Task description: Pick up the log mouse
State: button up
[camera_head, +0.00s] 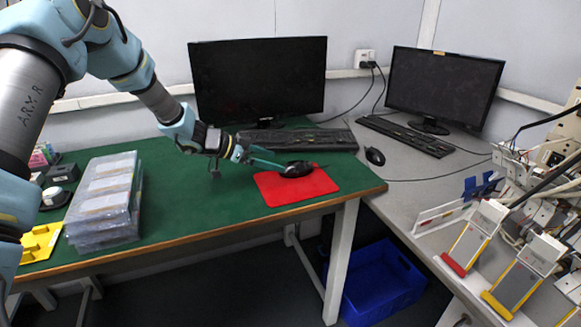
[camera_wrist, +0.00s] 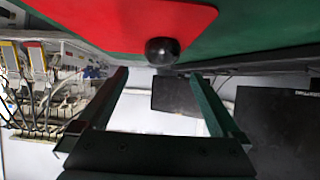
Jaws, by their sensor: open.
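The black log mouse (camera_head: 296,169) lies on a red mouse mat (camera_head: 277,194) near the right end of the green table. My gripper (camera_head: 268,160) is open, low over the table, with its fingers pointing right toward the mouse. In the wrist view the dark mouse (camera_wrist: 162,50) shows ahead of and between the open fingers (camera_wrist: 165,82), at the edge of the red mat (camera_wrist: 110,18). Nothing is held. I cannot tell from these frames whether a finger touches the mouse.
A monitor (camera_head: 260,80) and a keyboard (camera_head: 306,140) stand behind the mat. Stacked clear trays (camera_head: 104,200) sit at the left. A second mouse (camera_head: 375,156), keyboard (camera_head: 405,135) and monitor (camera_head: 442,88) are on the grey table. Green tabletop between trays and mat is clear.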

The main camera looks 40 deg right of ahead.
aim_at(287, 165)
jog(key=p+x, duration=0.1)
jog(key=x, duration=0.6)
jog(key=shift+w+d+f+p, duration=0.1)
jog(key=shift+f+p, duration=0.2)
jog(key=shift+p, duration=0.1)
jog(key=c, duration=1.3)
